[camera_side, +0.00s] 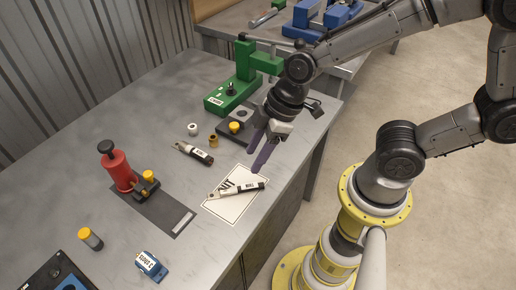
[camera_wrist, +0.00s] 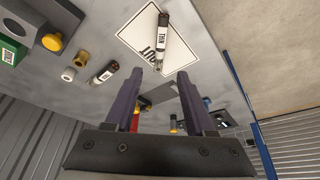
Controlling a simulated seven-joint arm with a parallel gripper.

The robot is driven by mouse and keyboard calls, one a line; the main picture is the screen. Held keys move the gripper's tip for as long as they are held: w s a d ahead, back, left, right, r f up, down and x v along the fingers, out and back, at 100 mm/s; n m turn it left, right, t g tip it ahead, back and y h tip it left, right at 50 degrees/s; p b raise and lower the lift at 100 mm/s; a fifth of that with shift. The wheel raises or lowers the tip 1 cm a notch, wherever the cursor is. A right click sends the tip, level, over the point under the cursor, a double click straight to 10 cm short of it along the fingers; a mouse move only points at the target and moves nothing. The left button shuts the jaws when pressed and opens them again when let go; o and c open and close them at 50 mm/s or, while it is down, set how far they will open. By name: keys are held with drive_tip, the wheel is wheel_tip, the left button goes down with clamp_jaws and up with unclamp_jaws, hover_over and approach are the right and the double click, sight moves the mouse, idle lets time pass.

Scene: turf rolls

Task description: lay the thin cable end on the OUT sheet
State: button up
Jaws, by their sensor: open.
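The OUT sheet (camera_side: 222,210), white with a dark border, lies near the table's front edge; it also shows in the wrist view (camera_wrist: 133,35). A dark cable end (camera_side: 248,188) with a white label and pale tip lies across it, and shows on the sheet in the wrist view (camera_wrist: 162,38). A second labelled cable end (camera_side: 196,153) lies on bare table behind the sheet, and in the wrist view (camera_wrist: 104,73). The labels are too small to tell surely which is thin. My gripper (camera_side: 260,157) is open and empty above the sheet's back edge, its purple fingers apart (camera_wrist: 160,74).
A red hand tool (camera_side: 117,171) stands on a dark mat (camera_side: 160,212) left of the sheet. A green press (camera_side: 232,92) stands behind. Small white and brass rings and a yellow-topped part (camera_side: 235,127) are near the gripper. Bare table lies at the back left.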

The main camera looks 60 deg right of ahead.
drive_tip(key=s+d+r+m+t+h, duration=0.2)
drive_tip(key=s+d+r+m+h, duration=0.1)
drive_tip(key=s+d+r+m, duration=0.6)
drive_tip(key=shift+s+d+r, duration=0.2)
drive_tip(key=shift+d+r, duration=1)
drive_tip(key=shift+r, duration=0.95)
